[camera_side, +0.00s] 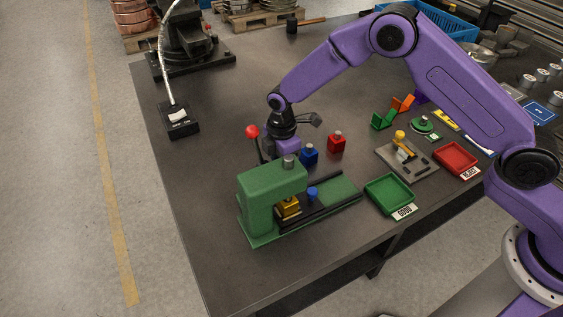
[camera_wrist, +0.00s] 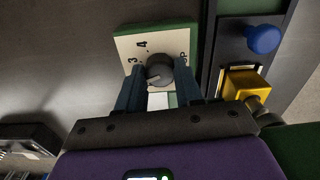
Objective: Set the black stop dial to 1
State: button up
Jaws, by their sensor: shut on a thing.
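The black stop dial (camera_wrist: 158,68) sits on a cream plate (camera_wrist: 128,46) with a green edge in the wrist view. The digits 3 and 4 show at the plate's upper left, and part of a word shows at the right. The dial's pale pointer line slants to the lower left, and the mark it points at is hidden. My gripper (camera_wrist: 161,76) has a finger on each side of the dial and is shut on it. In the side view my gripper (camera_side: 284,146) is low behind the green press (camera_side: 262,190), and the dial is hidden there.
A blue knob (camera_wrist: 263,39) and a yellow block (camera_wrist: 246,83) are close right of the dial. In the side view, a red-knobbed lever (camera_side: 253,132), a blue block (camera_side: 309,155) and a red block (camera_side: 336,142) stand near my gripper.

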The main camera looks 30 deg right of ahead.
jog(key=n, duration=0.4)
jog(key=shift+n, duration=2)
jog(key=o, duration=1)
jog(key=shift+o, duration=0.2)
notch_tip(320, 180, up, 18)
jog(key=shift+f, duration=0.25)
